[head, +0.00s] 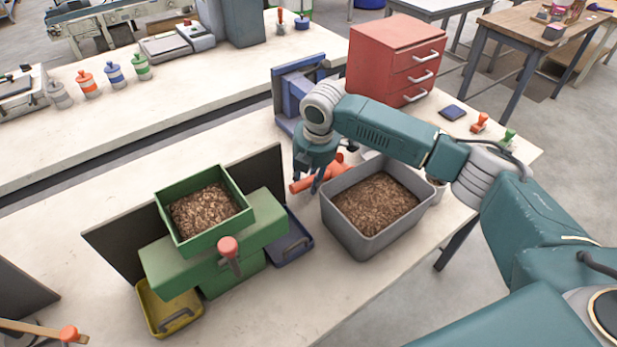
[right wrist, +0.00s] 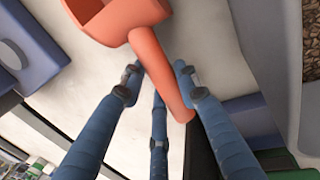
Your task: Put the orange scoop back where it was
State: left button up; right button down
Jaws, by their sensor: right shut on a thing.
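The orange scoop (head: 300,185) is at the left side of the grey bin (head: 336,219) of brown pellets in the head view, partly hidden by my right gripper (head: 316,181). In the right wrist view the scoop's bowl (right wrist: 112,20) is at the top and its handle (right wrist: 166,72) slants down between the blue fingers of the right gripper (right wrist: 156,82). The right gripper is shut on the scoop. Whether the scoop touches the bench cannot be told. My left gripper is not in view.
A green bagger (head: 190,255) with a pellet hopper stands left of the bin, with a blue tray (head: 303,254) and a yellow tray (head: 160,317) beside it. A blue device (head: 291,92) and a red drawer cabinet (head: 378,62) stand behind.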

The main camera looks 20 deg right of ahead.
jog(key=c, duration=1.3)
grip_release()
jog(key=b+v, duration=0.1)
jog(key=v, duration=1.1)
jog(key=shift+r, duration=0.15)
